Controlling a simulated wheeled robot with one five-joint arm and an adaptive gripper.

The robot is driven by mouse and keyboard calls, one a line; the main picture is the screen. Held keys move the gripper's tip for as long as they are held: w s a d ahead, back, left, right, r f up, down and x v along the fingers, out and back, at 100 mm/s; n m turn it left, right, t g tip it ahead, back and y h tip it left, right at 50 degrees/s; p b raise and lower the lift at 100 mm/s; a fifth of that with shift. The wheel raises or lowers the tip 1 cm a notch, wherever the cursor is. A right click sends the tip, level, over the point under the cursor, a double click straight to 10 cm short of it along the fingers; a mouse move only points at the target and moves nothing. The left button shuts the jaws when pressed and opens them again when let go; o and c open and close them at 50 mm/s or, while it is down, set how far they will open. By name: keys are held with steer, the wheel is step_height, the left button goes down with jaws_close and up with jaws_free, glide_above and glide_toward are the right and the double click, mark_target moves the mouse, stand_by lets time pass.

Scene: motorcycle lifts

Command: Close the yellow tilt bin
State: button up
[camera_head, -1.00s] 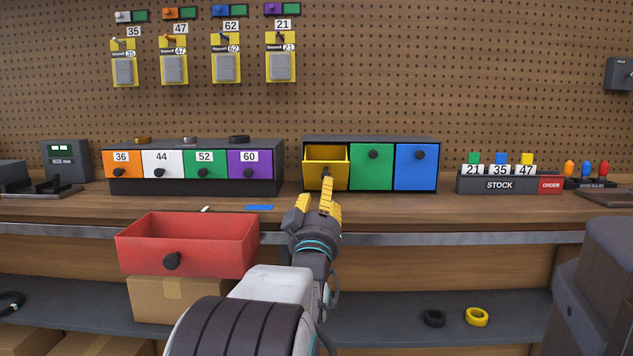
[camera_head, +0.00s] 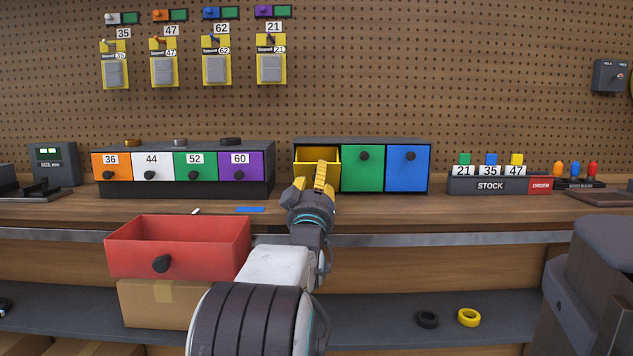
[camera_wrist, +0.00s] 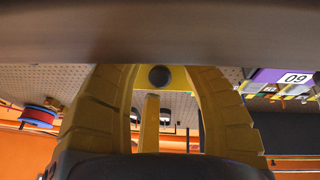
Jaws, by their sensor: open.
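The yellow tilt bin (camera_head: 331,156) is the left one of three bins in a dark cabinet. It is tilted open, its inside showing above its front. My gripper (camera_head: 311,181) is open, in front of the bin's lower front, and hides its knob in the head view.
Green (camera_head: 362,170) and blue (camera_head: 407,170) bins beside it are shut. A numbered drawer unit (camera_head: 190,188) stands to the left and a stock rack (camera_head: 488,186) to the right. A red open drawer (camera_head: 205,250) sits lower left, near my arm.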

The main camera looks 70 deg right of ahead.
jaws_close()
stand_by(0.4)
steer(key=shift+r, duration=0.1)
